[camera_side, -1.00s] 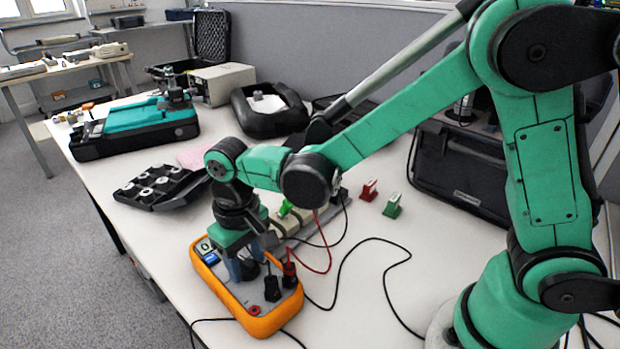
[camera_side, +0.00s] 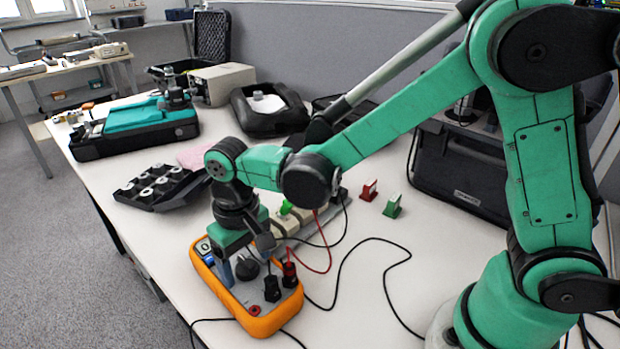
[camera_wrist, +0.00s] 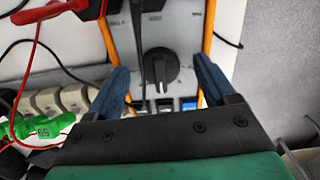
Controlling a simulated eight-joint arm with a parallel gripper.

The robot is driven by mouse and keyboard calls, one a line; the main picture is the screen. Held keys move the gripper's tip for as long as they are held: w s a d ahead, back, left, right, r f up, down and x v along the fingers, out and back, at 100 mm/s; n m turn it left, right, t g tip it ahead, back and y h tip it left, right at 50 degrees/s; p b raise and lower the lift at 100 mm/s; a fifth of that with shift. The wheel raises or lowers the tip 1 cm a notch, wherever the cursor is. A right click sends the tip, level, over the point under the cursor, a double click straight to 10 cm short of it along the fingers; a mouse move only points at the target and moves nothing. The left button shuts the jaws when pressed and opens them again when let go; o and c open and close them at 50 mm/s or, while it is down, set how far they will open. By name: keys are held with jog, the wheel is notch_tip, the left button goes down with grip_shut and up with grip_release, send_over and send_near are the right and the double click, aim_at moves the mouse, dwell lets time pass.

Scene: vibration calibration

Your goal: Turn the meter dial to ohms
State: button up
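The meter (camera_side: 224,289) is an orange-edged, grey-faced box lying on the white table in the side view. Its round black dial (camera_side: 247,269) sits mid-face, partly hidden by my gripper. In the wrist view the dial (camera_wrist: 160,70) is fully seen, its pointer ridge running nearly along the meter's length. Its markings are too small to read. My gripper (camera_wrist: 160,82) is open, with a blue finger on each side of the dial and gaps to both. In the side view my gripper (camera_side: 246,260) is just above the meter face. Nothing is between the fingers but the dial.
Black and red plugs (camera_side: 272,288) stand in the meter's near end, with cables looping over the table. A power strip with a green plug (camera_side: 287,208) lies behind. A black weight tray (camera_side: 160,187) is at left. The table right of the meter is mostly clear.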

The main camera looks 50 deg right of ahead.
aim_at(247, 262)
jog(key=shift+r, duration=2.8)
